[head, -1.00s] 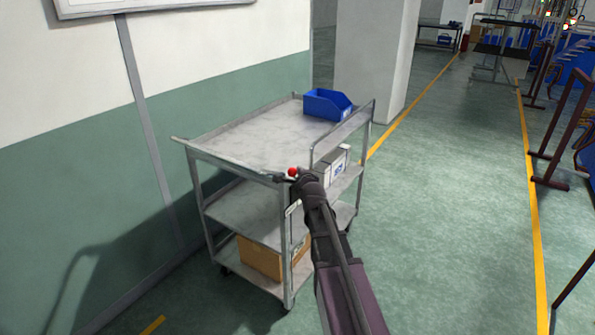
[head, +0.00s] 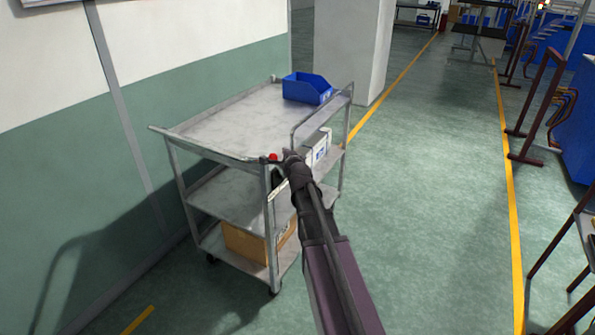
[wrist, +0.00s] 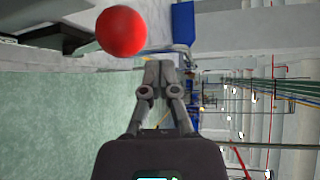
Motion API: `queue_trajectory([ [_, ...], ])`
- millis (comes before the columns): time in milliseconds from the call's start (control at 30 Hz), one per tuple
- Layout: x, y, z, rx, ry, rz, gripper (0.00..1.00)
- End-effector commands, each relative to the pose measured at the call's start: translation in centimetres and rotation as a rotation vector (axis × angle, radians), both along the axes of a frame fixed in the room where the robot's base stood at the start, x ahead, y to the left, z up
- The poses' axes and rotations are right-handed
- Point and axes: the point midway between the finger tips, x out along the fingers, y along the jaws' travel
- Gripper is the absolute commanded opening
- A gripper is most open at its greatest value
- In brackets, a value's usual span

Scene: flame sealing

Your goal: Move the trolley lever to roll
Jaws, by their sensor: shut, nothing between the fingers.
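The grey metal trolley (head: 232,117) stands left of centre in the head view, with three shelves. The red ball knob of its lever (head: 273,157) shows at the near corner of the top shelf. My gripper (head: 287,154) is just right of the knob in the head view. In the wrist view the red knob (wrist: 121,31) is large, above and left of my gripper's fingertips (wrist: 159,68). The fingers are shut together with nothing between them. Whether they touch the lever cannot be told. The rest of the lever is mostly hidden.
A blue bin (head: 307,88) sits on the top shelf. A cardboard box (head: 245,243) is on the bottom shelf, and a white box (head: 319,148) on the middle one. A wall is at left, a pillar (head: 350,45) behind. Green floor (head: 430,200) is clear at right.

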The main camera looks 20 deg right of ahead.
Motion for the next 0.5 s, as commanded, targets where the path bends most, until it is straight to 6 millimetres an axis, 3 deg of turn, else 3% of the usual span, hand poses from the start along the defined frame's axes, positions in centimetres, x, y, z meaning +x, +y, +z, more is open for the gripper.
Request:
queue_trajectory([
  [267,0.3,-0.9,1.5,0.000,-0.001,0.010,0.00],
  [500,-3.0,-0.3,-0.7,0.000,0.000,0.012,0.00],
])
